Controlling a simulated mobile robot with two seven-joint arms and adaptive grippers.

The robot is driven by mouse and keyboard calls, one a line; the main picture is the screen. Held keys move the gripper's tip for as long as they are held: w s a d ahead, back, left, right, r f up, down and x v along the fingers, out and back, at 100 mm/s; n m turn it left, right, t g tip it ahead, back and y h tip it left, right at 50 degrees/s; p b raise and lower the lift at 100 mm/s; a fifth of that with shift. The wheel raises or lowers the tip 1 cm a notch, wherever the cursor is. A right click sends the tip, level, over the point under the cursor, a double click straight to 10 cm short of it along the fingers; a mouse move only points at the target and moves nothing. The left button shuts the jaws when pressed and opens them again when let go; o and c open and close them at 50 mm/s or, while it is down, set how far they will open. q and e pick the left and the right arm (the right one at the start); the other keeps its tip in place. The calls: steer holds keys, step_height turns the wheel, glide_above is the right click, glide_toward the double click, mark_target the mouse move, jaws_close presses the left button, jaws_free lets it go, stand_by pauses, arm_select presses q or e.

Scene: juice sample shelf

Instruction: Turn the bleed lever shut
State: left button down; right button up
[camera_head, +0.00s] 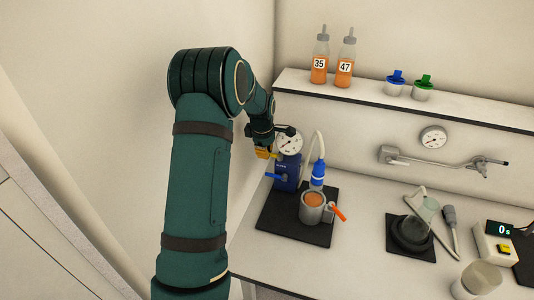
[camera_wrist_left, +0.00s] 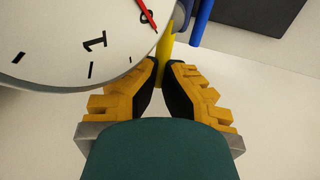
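A blue pump unit (camera_head: 287,175) with a round white gauge (camera_head: 289,143) stands on a dark mat at the left of the bench. The gauge face (camera_wrist_left: 85,35) with a red needle fills the upper left of the left wrist view. A thin yellow lever (camera_wrist_left: 165,46) comes down beside it. My left gripper (camera_head: 268,153) is beside the gauge; in the left wrist view its fingertips (camera_wrist_left: 163,68) are close together with the yellow lever between them, apparently touching it. A blue lever (camera_head: 273,176) sticks out left lower on the pump. My right gripper is out of view.
On the dark mat (camera_head: 268,222) a metal cup (camera_head: 312,209) of orange liquid has an orange handle, near a blue-tipped hose (camera_head: 318,173). Bottles 35 (camera_head: 320,64) and 47 (camera_head: 345,68) stand on the shelf. A wall gauge (camera_head: 433,137) and a timer (camera_head: 494,241) are right.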

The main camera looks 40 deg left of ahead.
arm_select(q)
steer(key=shift+s+f, duration=0.1)
steer(key=shift+f, duration=0.1)
steer(key=c, duration=1.2)
jaws_free()
steer(key=shift+o, duration=1)
steer(key=shift+r, duration=0.15)
step_height(320, 180, up, 12)
steer(key=s, duration=0.2)
steer(key=shift+d+f, duration=0.2)
steer(key=shift+d, duration=0.2)
steer(key=shift+f, duration=0.1)
